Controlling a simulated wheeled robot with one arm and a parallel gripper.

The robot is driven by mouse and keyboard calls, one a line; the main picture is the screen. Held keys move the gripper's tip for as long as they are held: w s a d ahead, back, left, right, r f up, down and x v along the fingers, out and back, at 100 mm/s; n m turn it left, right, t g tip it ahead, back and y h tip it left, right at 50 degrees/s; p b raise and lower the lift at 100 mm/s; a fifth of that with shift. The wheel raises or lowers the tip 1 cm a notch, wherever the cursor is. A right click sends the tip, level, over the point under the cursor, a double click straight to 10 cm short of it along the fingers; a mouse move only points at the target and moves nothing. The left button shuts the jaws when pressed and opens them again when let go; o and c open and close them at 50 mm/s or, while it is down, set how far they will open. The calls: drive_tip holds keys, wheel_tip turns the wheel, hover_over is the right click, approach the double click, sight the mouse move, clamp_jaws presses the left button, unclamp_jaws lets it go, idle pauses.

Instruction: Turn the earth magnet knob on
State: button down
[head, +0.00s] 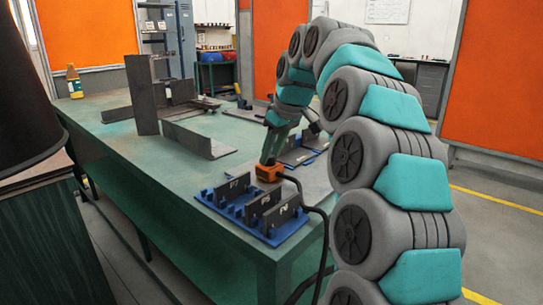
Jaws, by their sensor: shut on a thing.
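The earth magnet (269,172) is a small orange block on the green table, just behind the blue fixture, with a black cable running from it to the right. My gripper (269,159) points down onto the top of the magnet. It is shut at the magnet's top, where the knob sits. The knob itself is hidden by the fingers and too small to make out, so its turn position cannot be told.
The blue fixture (277,237) with several upright grey plates stands at the table's near corner. Steel plates and angles (147,95) stand farther back on the green table (160,178). A yellow bottle (74,82) stands at the far left. The black cable hangs over the table's right edge.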

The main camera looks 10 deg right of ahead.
drive_tip(key=m+h, duration=0.1)
drive_tip(key=m, duration=0.2)
drive_tip(key=m+h, duration=0.1)
drive_tip(key=m, duration=0.2)
drive_tip(key=shift+a+t+b, duration=0.15)
drive_tip(key=shift+t+b, duration=0.15)
drive_tip(key=shift+t, duration=0.1)
drive_tip(key=shift+a+m+h, duration=0.1)
drive_tip(key=shift+m+h, duration=0.8)
drive_tip(key=shift+m, duration=1.2)
drive_tip(key=shift+a+m+g+h, duration=0.1)
drive_tip(key=shift+m+g+h, duration=0.3)
drive_tip(key=shift+m, duration=0.9)
drive_tip(key=c, duration=0.5)
unclamp_jaws()
drive_tip(key=shift+c, duration=0.2)
drive_tip(key=shift+r, duration=0.15)
drive_tip(key=v, duration=0.7)
drive_tip(key=shift+r+p, duration=0.25)
drive_tip(key=shift+p, duration=0.2)
drive_tip(key=shift+s+a, duration=0.15)
